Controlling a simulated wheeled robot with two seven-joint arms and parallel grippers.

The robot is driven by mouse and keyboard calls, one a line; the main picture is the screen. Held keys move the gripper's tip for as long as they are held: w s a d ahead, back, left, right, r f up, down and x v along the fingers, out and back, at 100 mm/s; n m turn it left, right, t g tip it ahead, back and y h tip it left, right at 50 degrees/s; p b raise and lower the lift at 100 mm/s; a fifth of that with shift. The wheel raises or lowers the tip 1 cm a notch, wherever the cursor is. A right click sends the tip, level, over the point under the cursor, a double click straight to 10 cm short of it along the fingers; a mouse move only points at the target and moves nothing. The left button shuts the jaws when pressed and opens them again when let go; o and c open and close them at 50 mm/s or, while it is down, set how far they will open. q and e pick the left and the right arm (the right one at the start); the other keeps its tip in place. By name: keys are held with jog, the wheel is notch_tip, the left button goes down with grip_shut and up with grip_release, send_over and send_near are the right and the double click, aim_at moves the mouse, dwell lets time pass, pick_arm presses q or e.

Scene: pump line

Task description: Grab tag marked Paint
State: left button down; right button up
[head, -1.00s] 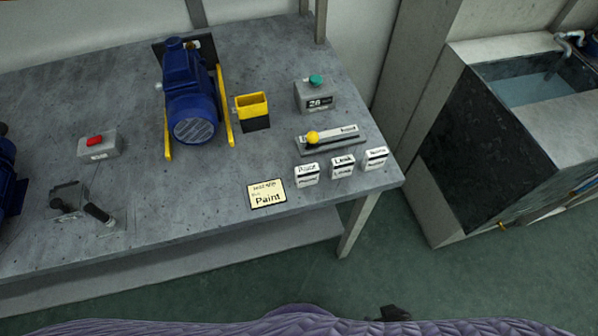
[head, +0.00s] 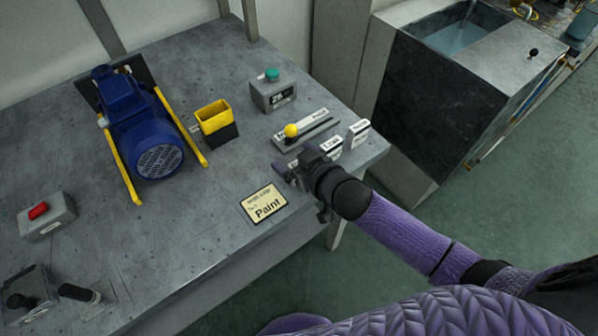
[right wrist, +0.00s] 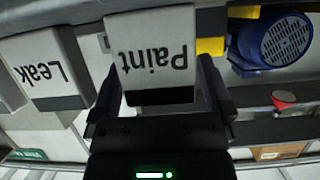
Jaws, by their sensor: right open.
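The white tag block marked Paint (right wrist: 152,50) shows in the right wrist view, with a dark base. It stands between the two fingers of my right gripper (right wrist: 158,95). The fingers are open; I cannot tell whether they touch it. In the head view my right gripper (head: 292,167) is at the bench's right front and hides most of this tag. The Leak tag (head: 331,147) stands just right of the gripper; it also shows in the right wrist view (right wrist: 42,68). A yellow card (head: 264,204) reading Paint lies flat in front. My left gripper is not in view.
A third white tag (head: 358,132) stands near the bench's right edge. Behind are a slider with a yellow knob (head: 291,131), a grey box with a green button (head: 272,92), a yellow holder (head: 214,118) and a blue pump (head: 140,130).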

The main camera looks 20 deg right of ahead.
jog(key=c, duration=1.1)
